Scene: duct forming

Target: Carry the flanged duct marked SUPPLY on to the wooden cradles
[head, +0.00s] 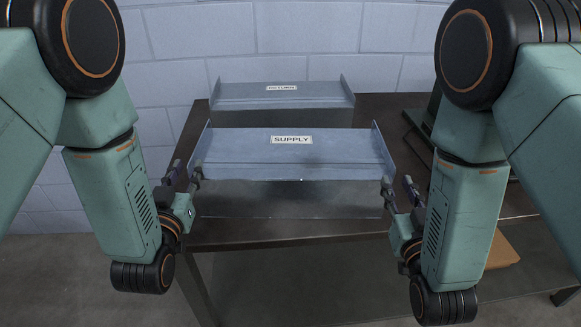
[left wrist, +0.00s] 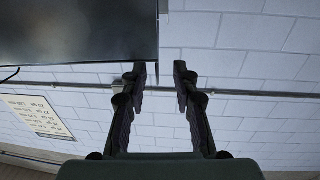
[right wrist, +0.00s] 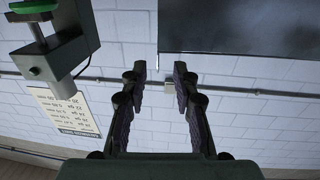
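The grey metal duct marked SUPPLY (head: 285,165) lies on the dark table near its front edge, with an upright flange at each end. My left gripper (head: 185,172) is at its left end, fingers apart. In the left wrist view, the duct's edge (left wrist: 85,35) lines up with the gap between the fingertips (left wrist: 160,72). My right gripper (head: 398,186) is likewise open at the right end. The duct's edge (right wrist: 235,30) lines up with that gap (right wrist: 160,72). Contact with the flanges cannot be told. I cannot make out the wooden cradles.
A second duct, marked RETURN (head: 300,104), lies close behind. The dark table (head: 290,231) has bare top right of the ducts. A brown board (head: 503,250) shows low at the right, partly behind my arm. Dark equipment (head: 421,118) stands behind my right arm. A block wall (head: 310,40) closes the back.

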